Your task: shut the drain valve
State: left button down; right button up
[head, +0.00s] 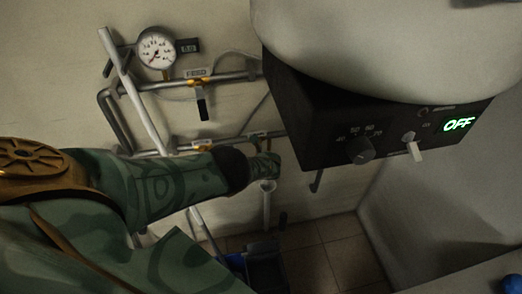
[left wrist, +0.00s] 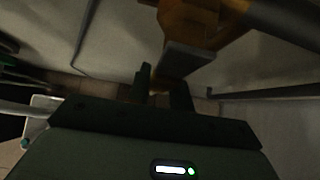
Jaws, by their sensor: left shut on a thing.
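The drain valve sits on the lower pipe in the head view, its small yellow body (head: 262,134) just above my left gripper (head: 266,168). In the left wrist view the valve's orange-brass body (left wrist: 192,22) is close at the top, with a flat grey lever (left wrist: 188,56) coming from it toward my fingers. My left gripper (left wrist: 164,88) is shut on the lever there. The lever's end is mostly hidden between the dark fingers, and its angle to the pipe is hard to tell. My right gripper is in neither view.
Above is the feed valve with a black lever (head: 201,108), and a round gauge (head: 156,50). A dark control box (head: 320,125) reading OFF juts out at right. A pale spout (head: 267,200) hangs below my gripper. A blue container (head: 262,250) stands on the tiled floor.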

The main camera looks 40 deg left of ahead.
pick_arm(q)
jog(key=shift+s+f, duration=0.1)
dwell(0.4)
jog(key=c, duration=1.2)
grip_release()
jog(key=shift+c, duration=0.2)
jog(key=shift+r, duration=0.2)
jog(key=p+v, duration=0.7)
jog(key=p, duration=0.1)
jog(key=shift+d, duration=0.2)
